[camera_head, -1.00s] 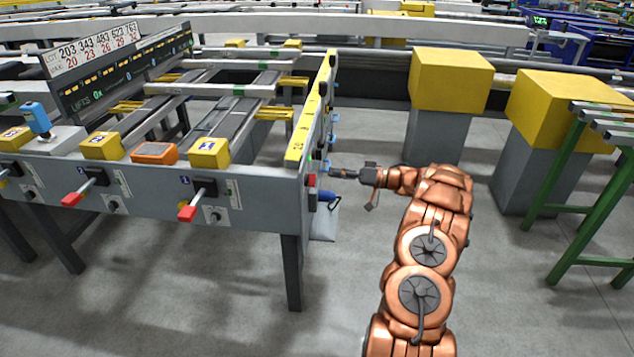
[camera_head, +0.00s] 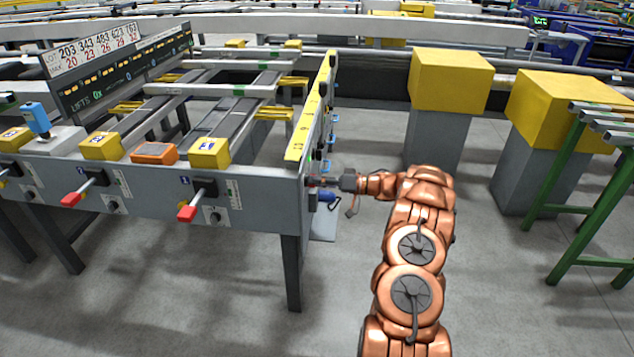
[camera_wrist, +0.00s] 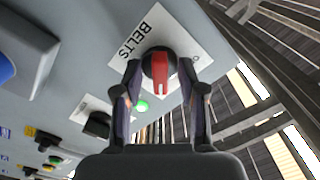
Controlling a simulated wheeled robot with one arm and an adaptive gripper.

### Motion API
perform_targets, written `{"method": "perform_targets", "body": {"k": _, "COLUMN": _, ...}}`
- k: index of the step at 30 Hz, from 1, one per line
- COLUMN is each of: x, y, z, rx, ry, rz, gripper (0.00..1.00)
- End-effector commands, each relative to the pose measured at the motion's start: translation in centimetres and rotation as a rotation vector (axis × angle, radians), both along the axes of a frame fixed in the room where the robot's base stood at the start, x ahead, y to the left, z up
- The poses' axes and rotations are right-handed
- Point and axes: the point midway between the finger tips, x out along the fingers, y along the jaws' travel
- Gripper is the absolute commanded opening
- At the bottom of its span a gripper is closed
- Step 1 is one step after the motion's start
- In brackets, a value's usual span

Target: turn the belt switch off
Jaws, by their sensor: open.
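The belt switch is a red rotary knob (camera_wrist: 160,70) on a dark round base, on a white label (camera_wrist: 133,42) reading "BELTS" in the wrist view. My gripper (camera_wrist: 160,88) is open, with one finger on each side of the knob. I cannot tell whether the fingers touch it. In the head view my gripper (camera_head: 322,182) is at the right end panel of the table, where it hides the knob. A small lit green lamp (camera_wrist: 141,105) shows just below the knob.
The runout table (camera_head: 262,190) has red-handled levers (camera_head: 187,213) along its front. A black switch (camera_wrist: 97,124) and coloured buttons (camera_wrist: 50,150) share the panel in the wrist view. Yellow-topped blocks (camera_head: 450,80) and a green stand (camera_head: 585,200) are to the right, with open floor between.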

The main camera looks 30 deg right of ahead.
Motion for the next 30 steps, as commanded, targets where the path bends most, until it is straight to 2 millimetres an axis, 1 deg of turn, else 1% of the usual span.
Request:
{"method": "perform_targets", "body": {"k": 6, "x": 0.02, "y": 0.02, "z": 0.01, "rx": 0.000, "ry": 0.000, "rz": 0.000, "gripper": 0.41}}
{"method": "perform_targets", "body": {"k": 7, "x": 0.03, "y": 0.01, "z": 0.01, "rx": -0.001, "ry": -0.001, "rz": 0.000, "gripper": 0.39}}
{"method": "perform_targets", "body": {"k": 18, "x": 0.02, "y": 0.00, "z": 0.01, "rx": -0.001, "ry": 0.000, "rz": -0.001, "gripper": 0.00}}
{"method": "perform_targets", "body": {"k": 30, "x": 0.01, "y": -0.03, "z": 0.01, "rx": -0.011, "ry": -0.012, "rz": -0.001, "gripper": 0.00}}
